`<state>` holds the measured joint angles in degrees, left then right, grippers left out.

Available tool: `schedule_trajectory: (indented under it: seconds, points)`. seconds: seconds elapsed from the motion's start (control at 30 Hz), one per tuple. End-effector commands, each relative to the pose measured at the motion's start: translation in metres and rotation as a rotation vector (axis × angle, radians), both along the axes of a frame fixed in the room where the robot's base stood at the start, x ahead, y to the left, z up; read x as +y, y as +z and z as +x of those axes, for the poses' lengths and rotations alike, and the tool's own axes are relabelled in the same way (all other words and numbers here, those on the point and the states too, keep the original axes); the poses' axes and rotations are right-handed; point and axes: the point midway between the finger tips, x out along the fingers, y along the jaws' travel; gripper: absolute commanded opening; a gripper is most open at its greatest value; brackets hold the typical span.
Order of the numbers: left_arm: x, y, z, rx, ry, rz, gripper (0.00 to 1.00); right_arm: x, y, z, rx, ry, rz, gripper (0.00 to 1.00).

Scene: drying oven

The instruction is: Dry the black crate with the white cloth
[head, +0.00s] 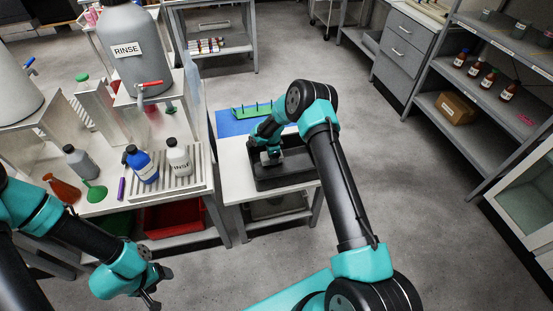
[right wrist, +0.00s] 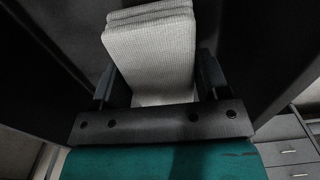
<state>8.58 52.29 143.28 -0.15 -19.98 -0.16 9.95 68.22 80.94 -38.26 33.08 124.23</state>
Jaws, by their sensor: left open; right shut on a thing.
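The black crate (head: 285,178) stands on a small white table in the middle of the head view. My right gripper (head: 272,158) reaches down into the crate, partly hidden by its own arm. In the right wrist view the right gripper (right wrist: 155,95) is shut on the folded white cloth (right wrist: 150,48), with dark crate surfaces around it. Whether the cloth touches the crate floor I cannot tell. My left gripper (head: 157,290) is open and empty at the lower left, over the floor and well away from the crate.
A blue mat (head: 230,126) with a green rack (head: 250,111) lies behind the crate. A bench at left holds a RINSE tank (head: 125,50), bottles and a ribbed tray (head: 190,186). A red bin (head: 172,218) sits below. Shelves (head: 480,75) stand at right; floor between is clear.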

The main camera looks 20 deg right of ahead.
Motion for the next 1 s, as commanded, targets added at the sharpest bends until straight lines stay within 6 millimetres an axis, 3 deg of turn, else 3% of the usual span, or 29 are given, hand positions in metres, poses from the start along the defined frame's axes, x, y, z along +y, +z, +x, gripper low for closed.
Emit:
schedule_trajectory:
  seconds: [0.53, 1.0]
  points:
    - [0.0, 0.0, 0.0, 0.0, 0.0, 0.0, 0.63, 0.011, 0.051, 0.004, 0.001, 0.016, 0.001, 0.46]
    - [0.0, 0.0, 0.0, 0.0, 0.0, 0.0, 0.63, 0.013, 0.056, 0.004, 0.003, 0.018, 0.001, 0.46]
